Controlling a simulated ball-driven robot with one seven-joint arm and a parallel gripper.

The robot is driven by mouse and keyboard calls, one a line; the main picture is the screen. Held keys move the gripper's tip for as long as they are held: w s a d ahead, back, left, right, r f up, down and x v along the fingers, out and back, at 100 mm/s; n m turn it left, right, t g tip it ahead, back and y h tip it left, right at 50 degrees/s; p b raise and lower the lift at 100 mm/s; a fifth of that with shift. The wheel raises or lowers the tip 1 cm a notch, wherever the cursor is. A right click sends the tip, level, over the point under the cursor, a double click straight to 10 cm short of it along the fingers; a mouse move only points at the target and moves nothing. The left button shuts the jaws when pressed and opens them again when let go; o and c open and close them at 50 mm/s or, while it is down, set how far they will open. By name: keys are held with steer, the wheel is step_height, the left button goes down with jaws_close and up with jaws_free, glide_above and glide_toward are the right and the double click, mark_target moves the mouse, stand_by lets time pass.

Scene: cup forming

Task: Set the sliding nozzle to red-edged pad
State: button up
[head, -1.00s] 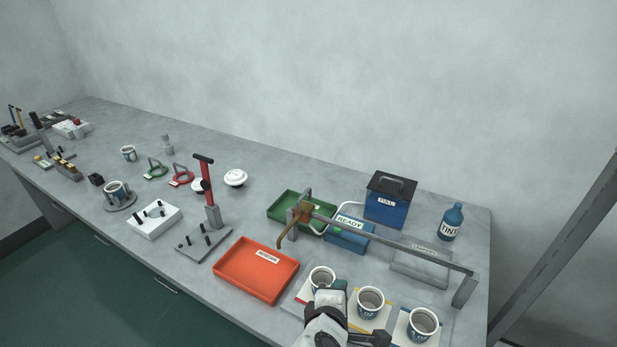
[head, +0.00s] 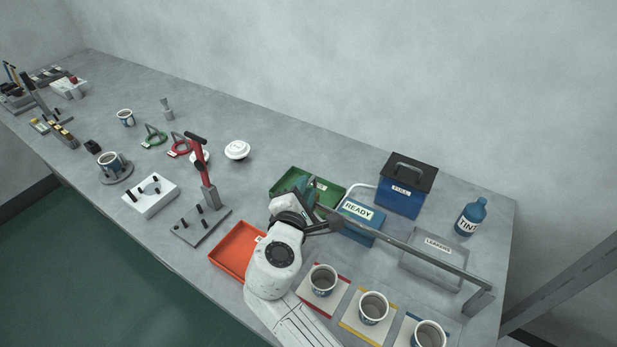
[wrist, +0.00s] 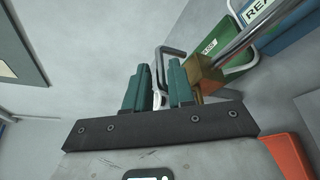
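The red-edged pad (head: 341,304) lies at the left of three pads, under a white cup (head: 323,280). The sliding nozzle's brass block (wrist: 204,76) is on the metal rail (wrist: 242,40), just right of my fingers in the wrist view. In the head view my wrist and gripper (head: 307,194) hide the nozzle at the rail's left end. My gripper (wrist: 159,88) is open, with a gap between its two teal fingers. A grey bent bar (wrist: 170,50) shows beyond and between them. I cannot tell whether either finger touches the nozzle.
The rail (head: 400,247) runs right to an end post (head: 481,300), behind the cups. Yellow-edged (head: 366,332) and blue-edged pads hold more cups. An orange tray (head: 231,250) lies left, a green tray (head: 335,190) and blue READY box (head: 362,228) behind. A red-handled lever (head: 200,165) stands further left.

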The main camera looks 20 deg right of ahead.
steer(key=shift+x, duration=2.05)
steer(key=shift+s, duration=0.1)
steer(key=shift+f, duration=0.1)
jaws_close()
